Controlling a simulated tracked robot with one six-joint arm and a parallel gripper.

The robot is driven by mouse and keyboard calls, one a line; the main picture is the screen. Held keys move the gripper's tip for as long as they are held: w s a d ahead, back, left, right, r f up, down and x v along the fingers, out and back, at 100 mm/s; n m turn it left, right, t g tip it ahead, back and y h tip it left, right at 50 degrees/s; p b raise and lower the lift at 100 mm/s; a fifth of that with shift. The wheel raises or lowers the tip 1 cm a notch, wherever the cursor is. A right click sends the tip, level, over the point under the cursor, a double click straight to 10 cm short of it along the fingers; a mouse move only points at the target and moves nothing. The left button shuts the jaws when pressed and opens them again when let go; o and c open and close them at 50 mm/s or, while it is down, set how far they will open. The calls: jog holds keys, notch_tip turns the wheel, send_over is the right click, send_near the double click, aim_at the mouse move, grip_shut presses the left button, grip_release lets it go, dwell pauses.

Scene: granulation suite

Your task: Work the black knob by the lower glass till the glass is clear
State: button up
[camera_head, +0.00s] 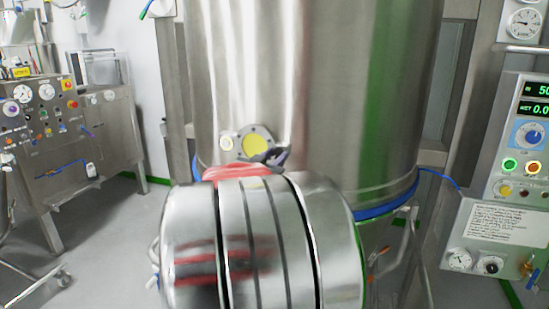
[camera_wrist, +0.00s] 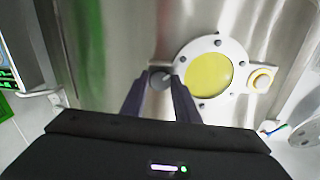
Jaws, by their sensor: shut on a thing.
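The lower glass (camera_head: 257,144) is a round window in a bolted grey flange on the steel vessel. It looks evenly yellow, and it shows larger in the wrist view (camera_wrist: 208,75). Beside its flange, a small round knob (camera_wrist: 160,79) sits between the fingertips of my gripper (camera_wrist: 161,86); it looks dark grey there, and the fingers cover its sides. My gripper is shut on the knob. In the head view my gripper (camera_head: 276,157) shows as dark fingers at the flange's lower right, and the knob is hidden behind them.
The steel vessel (camera_head: 330,90) fills the middle, with a blue band at its base. A pale round fitting (camera_head: 227,143) sits left of the glass. A control panel (camera_head: 522,140) stands at right, a steel console (camera_head: 60,130) at left.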

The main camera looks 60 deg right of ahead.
jog(key=c, duration=0.4)
jog(key=shift+o, duration=0.2)
jog(key=shift+m, duration=0.4)
jog(key=m, duration=0.2)
jog(key=shift+s+m, duration=0.1)
jog(key=shift+m, duration=0.3)
jog(key=m, duration=0.3)
jog(key=shift+m, duration=0.3)
jog(key=m, duration=0.4)
jog(key=shift+s+m, duration=0.1)
jog(key=shift+m, duration=1.8)
jog(key=shift+f, duration=0.1)
